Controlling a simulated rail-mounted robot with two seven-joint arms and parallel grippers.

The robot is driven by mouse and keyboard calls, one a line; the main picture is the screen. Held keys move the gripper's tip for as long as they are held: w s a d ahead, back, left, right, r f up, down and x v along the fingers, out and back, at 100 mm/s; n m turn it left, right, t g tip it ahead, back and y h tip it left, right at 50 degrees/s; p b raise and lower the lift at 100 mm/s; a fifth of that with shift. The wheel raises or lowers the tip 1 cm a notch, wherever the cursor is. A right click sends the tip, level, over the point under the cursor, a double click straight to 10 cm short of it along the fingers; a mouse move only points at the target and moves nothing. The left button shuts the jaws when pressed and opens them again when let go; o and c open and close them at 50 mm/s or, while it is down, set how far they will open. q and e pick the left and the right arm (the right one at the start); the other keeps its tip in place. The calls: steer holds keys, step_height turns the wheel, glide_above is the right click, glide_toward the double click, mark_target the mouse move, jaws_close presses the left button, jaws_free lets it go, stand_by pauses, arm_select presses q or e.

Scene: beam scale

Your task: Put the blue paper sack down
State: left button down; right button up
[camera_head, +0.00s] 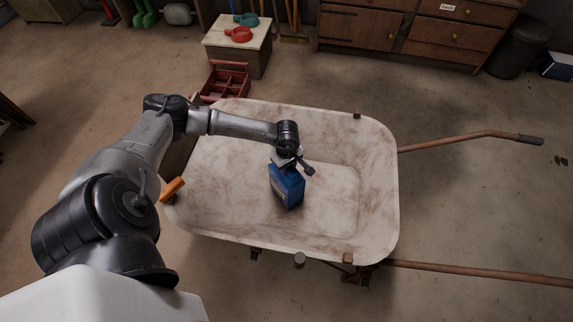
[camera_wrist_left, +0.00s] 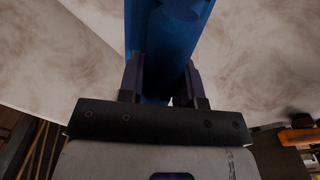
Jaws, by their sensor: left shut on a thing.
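The blue paper sack (camera_head: 289,188) is inside the pale, stained wheelbarrow tray (camera_head: 335,205) in the head view, near its middle. My left gripper (camera_head: 286,164) is at the top of the sack and shut on it. In the left wrist view the sack (camera_wrist_left: 165,45) stands between the two fingers of the left gripper (camera_wrist_left: 163,82). The tray's pale surface (camera_wrist_left: 270,55) lies behind it. I cannot tell whether the sack's underside touches the tray floor. My right gripper is in neither view.
The wheelbarrow's handles (camera_head: 470,140) reach to the right. An orange object (camera_head: 173,189) is at the tray's left rim. A red tool carrier (camera_head: 225,82) and a small table (camera_head: 238,52) with red and teal items stand behind. The tray's right part is clear.

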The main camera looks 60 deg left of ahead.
arm_select(q)
steer(key=shift+w, duration=0.1)
steer(key=c, duration=0.8)
jaws_free()
steer(key=shift+f, duration=0.1)
